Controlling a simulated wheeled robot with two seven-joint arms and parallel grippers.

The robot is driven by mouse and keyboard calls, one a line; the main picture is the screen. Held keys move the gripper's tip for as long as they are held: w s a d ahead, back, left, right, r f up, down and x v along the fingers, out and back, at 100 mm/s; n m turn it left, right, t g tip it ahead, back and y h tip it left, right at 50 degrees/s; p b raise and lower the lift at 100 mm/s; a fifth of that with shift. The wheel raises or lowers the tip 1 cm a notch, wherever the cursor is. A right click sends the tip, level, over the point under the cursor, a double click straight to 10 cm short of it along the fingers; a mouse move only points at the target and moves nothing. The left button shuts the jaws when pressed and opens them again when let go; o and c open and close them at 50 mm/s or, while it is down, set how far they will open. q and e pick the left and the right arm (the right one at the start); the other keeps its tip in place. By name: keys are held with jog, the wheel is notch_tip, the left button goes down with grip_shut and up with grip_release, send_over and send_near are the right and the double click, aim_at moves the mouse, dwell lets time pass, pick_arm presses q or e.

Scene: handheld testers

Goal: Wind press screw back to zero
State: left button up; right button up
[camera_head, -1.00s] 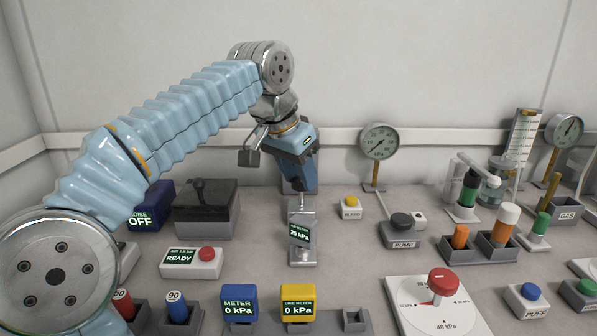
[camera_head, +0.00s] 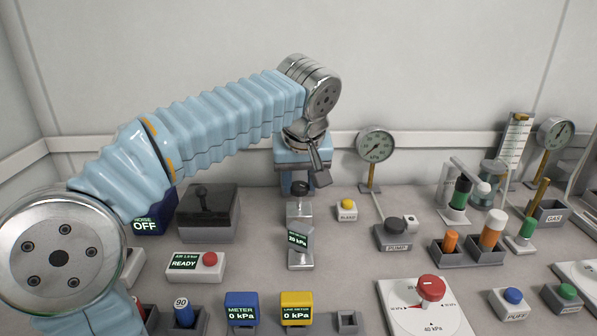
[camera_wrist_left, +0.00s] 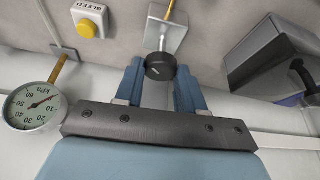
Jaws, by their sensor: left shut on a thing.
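The press (camera_head: 301,259) is a silver metal stand in the middle of the bench, with a small tilted display (camera_head: 298,240) that seems to read 20 kPa. Its screw has a black knob (camera_head: 300,188) at the top back. My left gripper (camera_head: 299,182) points down and is shut on this knob. The fingertips are partly hidden in the head view. My right gripper is not in view.
A dial gauge (camera_head: 376,145) stands behind right, with a yellow bleed button (camera_head: 347,204) and a pump (camera_head: 394,232) near it. Blue (camera_head: 241,308) and yellow (camera_head: 297,308) meters reading 0 kPa stand in front.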

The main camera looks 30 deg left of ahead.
pick_arm(q)
jog(key=n+g+p, duration=0.1)
jog(key=n, duration=0.2)
jog(key=n+g+y+p, duration=0.1)
jog(key=n, duration=0.2)
jog(key=shift+w+d+p, duration=0.2)
jog(key=shift+p, duration=0.2)
jog(key=n+g+p, duration=0.1)
jog(key=n, duration=0.2)
jog(key=shift+w+y, duration=0.1)
jog(key=shift+y, duration=0.2)
jog(key=n+g, duration=0.1)
jog(key=n, duration=0.1)
jog(key=shift+n+p, duration=0.35)
jog(key=shift+n, duration=0.05)
jog(key=n, duration=0.1)
jog(key=n+g, duration=0.1)
jog(key=n, duration=0.1)
jog(key=n+g, duration=0.1)
jog(key=n, duration=0.1)
jog(key=shift+w+f, duration=0.1)
jog(key=shift+w, duration=0.15)
jog(key=n+h, duration=0.1)
jog(key=n, duration=0.2)
jog(key=n+g+h, duration=0.1)
jog(key=n, duration=0.1)
jog(key=shift+w+a+n+g, duration=0.1)
jog(key=shift+a+n+g, duration=0.1)
jog(key=shift+n+g, duration=0.15)
jog(key=shift+n, duration=0.25)
